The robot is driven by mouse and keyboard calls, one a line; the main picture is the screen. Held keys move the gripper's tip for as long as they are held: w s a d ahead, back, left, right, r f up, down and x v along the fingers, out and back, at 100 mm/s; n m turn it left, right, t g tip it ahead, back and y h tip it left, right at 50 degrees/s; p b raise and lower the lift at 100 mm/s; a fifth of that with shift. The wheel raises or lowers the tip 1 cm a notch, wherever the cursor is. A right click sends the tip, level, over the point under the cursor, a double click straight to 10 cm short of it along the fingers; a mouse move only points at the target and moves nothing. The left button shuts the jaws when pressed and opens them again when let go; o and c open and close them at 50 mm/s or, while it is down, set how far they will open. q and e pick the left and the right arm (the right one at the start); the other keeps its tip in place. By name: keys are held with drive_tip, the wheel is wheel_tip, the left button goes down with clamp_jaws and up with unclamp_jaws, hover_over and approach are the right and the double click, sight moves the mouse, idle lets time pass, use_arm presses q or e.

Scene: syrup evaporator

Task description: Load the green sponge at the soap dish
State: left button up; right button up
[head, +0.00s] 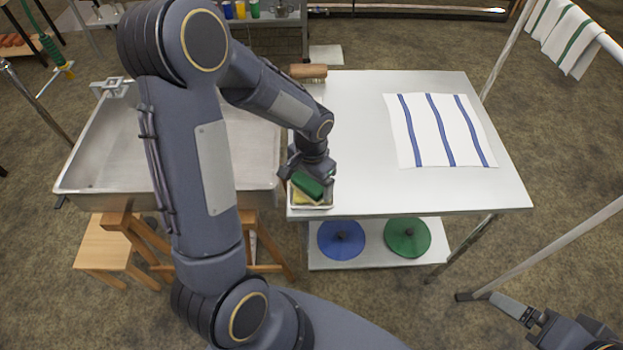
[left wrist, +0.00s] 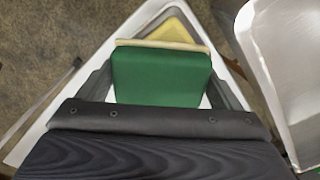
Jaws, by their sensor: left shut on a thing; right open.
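The green sponge (head: 307,185) is held by my left gripper (head: 306,177) over the soap dish at the table's front left corner. In the left wrist view the green sponge (left wrist: 162,78) sits between both fingers, with a pale edge layer. The soap dish (head: 311,206) is white, with something yellow (head: 302,198) in it under the sponge; the yellow piece also shows in the left wrist view (left wrist: 172,31). Whether the green sponge touches it is unclear. My right gripper (head: 520,312), at the lower right, is open, away from the table.
A striped towel (head: 438,130) lies on the white table (head: 360,188). A wooden-backed brush (head: 308,72) is at its back left corner. A metal basin (head: 82,178) stands left of the table. Blue and green discs lie on the lower shelf (head: 375,258). The table's middle is clear.

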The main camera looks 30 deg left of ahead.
use_arm(q)
drive_tip(key=shift+r+p, duration=2.2)
drive_tip(key=shift+r, duration=1.1)
